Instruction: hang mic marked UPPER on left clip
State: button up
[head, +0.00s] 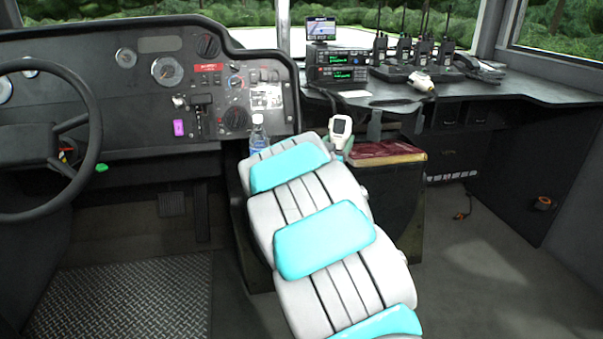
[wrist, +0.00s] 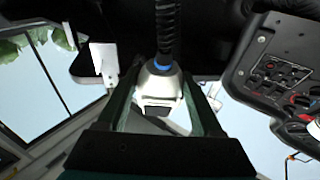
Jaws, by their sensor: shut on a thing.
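A white hand mic (head: 340,126) with a grey face stands upright at the end of my arm in the head view. In the wrist view the mic (wrist: 160,88) sits between the two dark green fingers of my gripper (wrist: 162,98), which is shut on it. A blue ring and a black cord lead up from it. A second whitish mic (head: 421,81) lies on the dash near the radios. Two stacked radios (head: 336,65) with green displays stand behind. Dark bracket-like shapes (head: 376,124) hang at the dash edge; I cannot tell which is the left clip. No marking is readable.
A water bottle (head: 258,136) stands left of my arm. A dark red book (head: 386,152) lies on a box right of my gripper. Several handheld radios (head: 405,52) stand on the dash (head: 520,90). The steering wheel (head: 85,150) is far left.

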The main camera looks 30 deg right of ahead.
aim_at(373, 138)
jog(key=shift+s+d+r+m+h+b, duration=0.3)
jog(key=shift+s+d+r+h, duration=0.5)
jog(key=shift+d, duration=0.5)
jog(key=shift+s+d+r+m+h+b, duration=0.3)
jog(key=shift+s+d+r+h, duration=0.2)
jog(key=shift+d+h, duration=0.65)
jog(key=shift+s+d+r+m+h+b, duration=0.3)
jog(key=shift+s+d+r+h, duration=0.4)
jog(key=shift+d, duration=0.75)
jog(key=shift+w+d+f+b, duration=0.1)
jog(key=shift+f+b, duration=0.1)
jog(key=shift+f, duration=0.3)
jog(key=shift+w+f+b, duration=0.1)
jog(key=shift+f+b, duration=0.05)
jog(key=shift+f, duration=0.3)
jog(key=shift+f+b, duration=0.1)
jog(key=shift+b, duration=0.25)
jog(key=shift+f+b, duration=1)
jog(key=shift+f, duration=1)
jog(key=o, duration=1.2)
jog(key=shift+o, duration=0.2)
jog(key=shift+f, duration=0.1)
